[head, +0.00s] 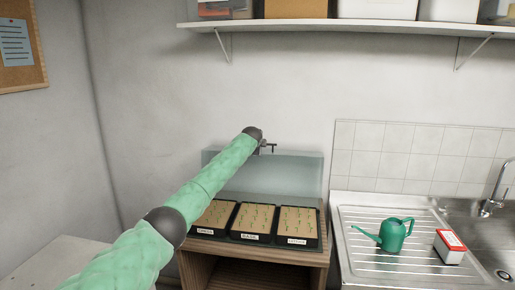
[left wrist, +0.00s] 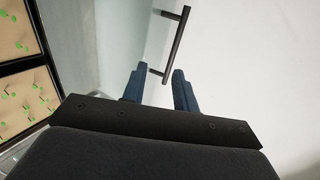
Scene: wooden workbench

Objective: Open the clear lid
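The clear lid (head: 290,172) stands raised, roughly upright, at the back of the wooden cabinet behind the seed trays. Its dark bar handle (head: 269,147) is at the lid's upper edge. The handle also shows in the left wrist view (left wrist: 177,38). My left gripper (left wrist: 158,82) is open, its two blue fingers apart, with the handle's near end close to the gap between the fingertips. I cannot tell whether a finger touches the handle. In the head view, my left arm's dark end covers part of the lid's top. My right gripper is not in view.
Several black seed trays (head: 252,238) with sprouts sit on the wooden cabinet (head: 262,257). On the steel drainer (head: 365,263) at right are a green watering can (head: 392,235) and a red-and-white box (head: 450,246). A wall shelf (head: 350,27) with boxes runs above.

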